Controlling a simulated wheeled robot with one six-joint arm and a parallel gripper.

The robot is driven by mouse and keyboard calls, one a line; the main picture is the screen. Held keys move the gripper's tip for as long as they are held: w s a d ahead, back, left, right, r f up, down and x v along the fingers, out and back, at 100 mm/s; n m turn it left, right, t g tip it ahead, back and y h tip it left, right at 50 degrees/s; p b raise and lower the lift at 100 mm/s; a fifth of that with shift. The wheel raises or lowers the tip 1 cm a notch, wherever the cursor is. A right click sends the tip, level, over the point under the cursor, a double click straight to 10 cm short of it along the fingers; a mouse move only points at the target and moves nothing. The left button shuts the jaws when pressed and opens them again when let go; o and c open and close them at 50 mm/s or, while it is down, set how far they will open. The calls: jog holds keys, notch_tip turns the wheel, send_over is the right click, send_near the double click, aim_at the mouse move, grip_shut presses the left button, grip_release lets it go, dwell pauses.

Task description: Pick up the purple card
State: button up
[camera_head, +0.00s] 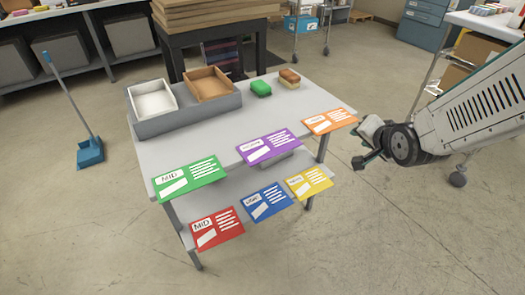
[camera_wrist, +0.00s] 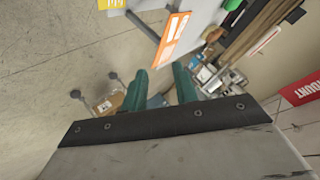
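The purple card (camera_head: 267,146) is at the front edge of the table's upper top (camera_head: 225,120), in the middle of the upper row. The green card (camera_head: 189,178) is to its left and the orange card (camera_head: 330,121) to its right. My gripper (camera_head: 366,150) is right of the table, close to the orange card and well apart from the purple one. In the wrist view its two green fingers (camera_wrist: 162,82) stand apart with nothing between them. That view shows the orange card (camera_wrist: 172,40), but not the purple card.
The lower shelf holds red (camera_head: 217,228), blue (camera_head: 267,201) and yellow (camera_head: 309,182) cards along its front. A grey holder (camera_head: 190,118) with white and brown trays, a green block (camera_head: 261,88) and a brown sponge-like block (camera_head: 289,80) are on top. The floor in front is clear.

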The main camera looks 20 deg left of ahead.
jog(key=a+f+m+t+y, duration=0.1)
jog(key=a+f+y, duration=0.3)
jog(key=a+f, duration=0.55)
jog(key=m+t+y, duration=0.1)
jog(key=m+y, duration=0.2)
jog(key=y, duration=0.2)
send_near(257, 151)
jog(key=shift+y, duration=0.3)
jog(key=x, duration=0.4)
jog(key=shift+w+d+f, duration=0.1)
jog(key=shift+w+f, duration=0.2)
grip_shut()
